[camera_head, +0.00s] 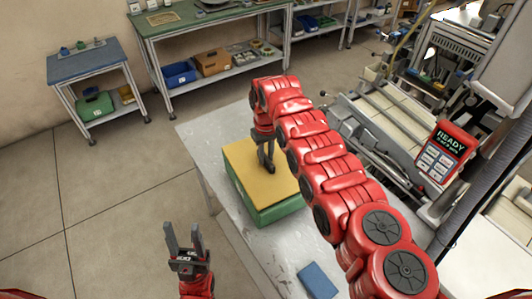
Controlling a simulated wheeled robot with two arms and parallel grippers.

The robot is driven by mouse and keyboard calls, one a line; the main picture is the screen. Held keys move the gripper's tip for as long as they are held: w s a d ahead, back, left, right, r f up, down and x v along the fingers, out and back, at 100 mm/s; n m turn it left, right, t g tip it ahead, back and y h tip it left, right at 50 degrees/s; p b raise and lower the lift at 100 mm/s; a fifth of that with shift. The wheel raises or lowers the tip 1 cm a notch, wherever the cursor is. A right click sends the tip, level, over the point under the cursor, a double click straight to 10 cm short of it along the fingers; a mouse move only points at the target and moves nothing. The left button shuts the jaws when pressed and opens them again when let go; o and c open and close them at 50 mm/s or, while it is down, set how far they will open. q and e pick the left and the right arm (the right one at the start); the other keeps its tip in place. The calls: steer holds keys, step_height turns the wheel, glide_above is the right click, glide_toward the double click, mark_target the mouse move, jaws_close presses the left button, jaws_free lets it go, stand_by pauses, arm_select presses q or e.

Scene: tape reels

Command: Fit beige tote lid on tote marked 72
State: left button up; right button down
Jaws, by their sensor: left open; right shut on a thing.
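The green tote (277,212) stands on the grey table, partly behind my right arm. The beige tote lid (243,163) lies over the top of the tote. Whether it sits flush all round cannot be told. My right gripper (268,168) points down onto the lid near its middle and is shut on the lid, though its grip is partly hidden by the arm. My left gripper (183,236) is open and empty, pointing up, left of the grey table. No number is readable on the visible side of the tote.
The grey table (206,130) has bare room left of and behind the tote. A blue block (318,281) lies near its front edge. A machine with a READY screen (446,140) stands to the right. A green bench (205,28) and a blue-topped stand (85,60) are at the back.

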steer(key=shift+f, duration=0.3)
steer(key=shift+r, duration=0.1)
steer(key=c, duration=0.7)
jaws_free()
steer(key=shift+o, duration=0.2)
step_height(320, 180, up, 8)
steer(key=b, duration=0.3)
steer(key=shift+a, duration=0.1)
step_height(320, 180, up, 5)
steer(key=p, duration=0.2)
step_height(320, 180, up, 4)
steer(key=p, duration=0.5)
glide_above(266, 158)
steer(key=shift+s+r, duration=0.1)
steer(key=shift+r, duration=0.05)
steer(key=shift+b, duration=0.3)
